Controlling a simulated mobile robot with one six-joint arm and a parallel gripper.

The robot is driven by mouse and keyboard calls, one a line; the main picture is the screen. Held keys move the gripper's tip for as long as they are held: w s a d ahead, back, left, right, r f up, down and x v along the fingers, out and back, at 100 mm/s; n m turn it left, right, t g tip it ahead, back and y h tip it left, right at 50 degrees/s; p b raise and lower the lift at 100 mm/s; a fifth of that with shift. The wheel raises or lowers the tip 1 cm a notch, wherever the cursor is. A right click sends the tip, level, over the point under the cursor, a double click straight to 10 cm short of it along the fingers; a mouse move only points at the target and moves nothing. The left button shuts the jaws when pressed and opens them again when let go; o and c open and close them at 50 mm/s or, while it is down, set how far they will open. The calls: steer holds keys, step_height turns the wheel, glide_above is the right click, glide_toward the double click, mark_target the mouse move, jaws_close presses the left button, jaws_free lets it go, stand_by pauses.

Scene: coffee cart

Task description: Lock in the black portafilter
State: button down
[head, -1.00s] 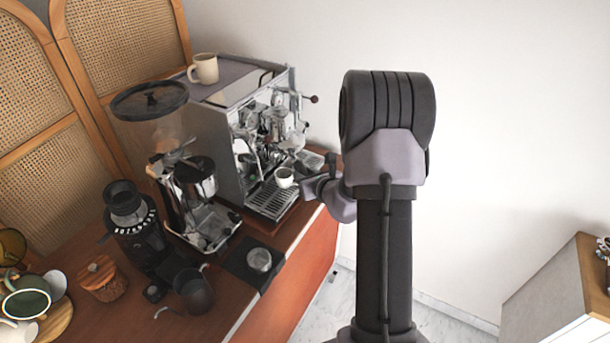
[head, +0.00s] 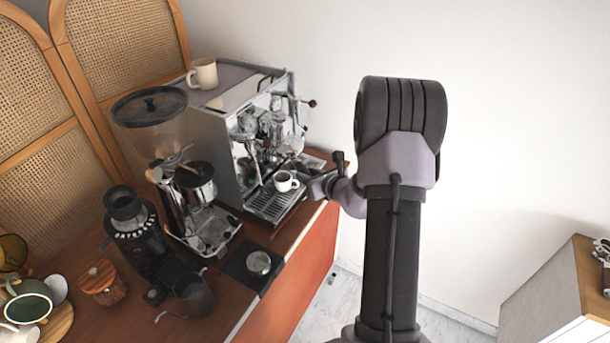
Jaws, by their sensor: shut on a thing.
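The espresso machine (head: 215,135), silver with chrome fittings on its front, stands at the back of the wooden counter. My gripper (head: 314,187) is at the right of the machine's front, beside a white cup (head: 285,181) on the drip tray (head: 268,207). The gripper is small and dark here, and appears shut on the black portafilter's handle. The portafilter cannot be told apart clearly from the gripper and the chrome parts behind it. I cannot tell whether its basket touches the group head (head: 272,128).
A grinder with a clear hopper (head: 150,105) stands left of the machine. A smaller black grinder (head: 135,230), a dark jug (head: 193,293) and a tamper on a black mat (head: 259,263) are nearer. A beige mug (head: 203,73) sits on top.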

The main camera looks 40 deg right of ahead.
steer(key=shift+d+r+n+y+p, duration=0.1)
steer(key=shift+d+n+y+p, duration=0.4)
steer(key=shift+d+y, duration=0.1)
steer(key=shift+d, duration=0.1)
steer(key=shift+d, duration=0.1)
steer(key=shift+d+n+y+p, duration=0.55)
steer(key=shift+d+n+y, duration=0.1)
steer(key=shift+n+y, duration=0.2)
